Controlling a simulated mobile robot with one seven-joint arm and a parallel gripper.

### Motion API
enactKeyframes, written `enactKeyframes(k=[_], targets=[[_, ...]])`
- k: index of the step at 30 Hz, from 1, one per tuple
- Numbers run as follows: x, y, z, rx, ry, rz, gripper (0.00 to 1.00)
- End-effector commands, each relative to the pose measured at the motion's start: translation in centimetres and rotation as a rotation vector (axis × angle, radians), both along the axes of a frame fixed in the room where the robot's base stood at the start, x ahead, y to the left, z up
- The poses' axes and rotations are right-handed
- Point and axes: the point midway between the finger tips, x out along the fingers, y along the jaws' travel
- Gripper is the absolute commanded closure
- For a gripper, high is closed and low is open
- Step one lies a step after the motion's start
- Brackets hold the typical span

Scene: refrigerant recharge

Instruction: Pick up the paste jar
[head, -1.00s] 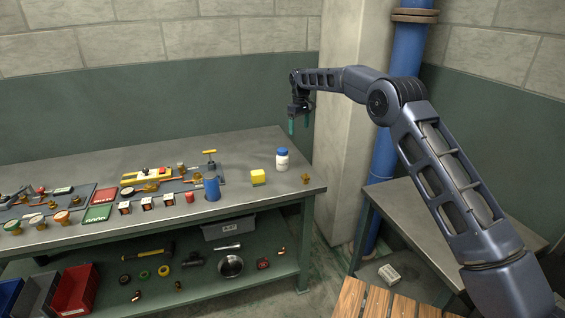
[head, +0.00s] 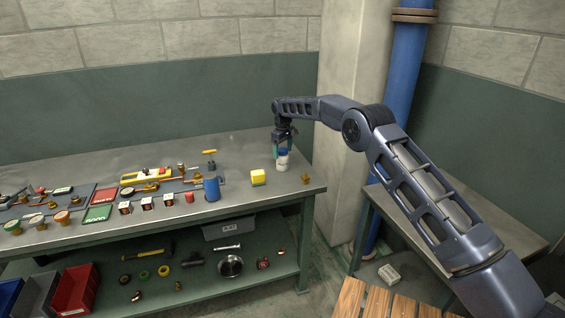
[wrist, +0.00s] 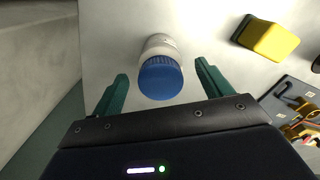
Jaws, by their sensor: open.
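The paste jar is a white jar (head: 283,164) with a blue lid, upright near the back right of the workbench. In the wrist view its blue lid (wrist: 160,78) shows between and a little beyond the fingers, with the white body behind it. My gripper (wrist: 163,88) is open, with one green finger on each side of the jar and a visible gap on both sides. In the head view my gripper (head: 283,148) is above the jar, its fingers at the lid and partly hiding it. No contact shows.
A yellow block (head: 258,177) stands left and in front of the jar. A blue cylinder (head: 212,189) and a small brass fitting (head: 306,178) are also on the workbench (head: 255,215). A pale pillar (head: 345,110) rises just beyond the bench's right end.

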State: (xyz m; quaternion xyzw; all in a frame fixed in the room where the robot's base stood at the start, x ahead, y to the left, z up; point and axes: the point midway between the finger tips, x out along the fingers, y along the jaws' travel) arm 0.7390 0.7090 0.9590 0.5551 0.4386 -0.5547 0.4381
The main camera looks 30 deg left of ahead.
Motion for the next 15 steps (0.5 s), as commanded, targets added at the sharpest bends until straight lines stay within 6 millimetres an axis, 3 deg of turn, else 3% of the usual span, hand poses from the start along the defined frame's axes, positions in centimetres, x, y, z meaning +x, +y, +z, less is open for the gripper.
enactKeyframes(k=[10,15], targets=[[0.0,0.2,-4.1,-0.003,0.001,0.001,0.22],[0.0,0.2,-5.0,-0.001,-0.001,0.001,0.22]])
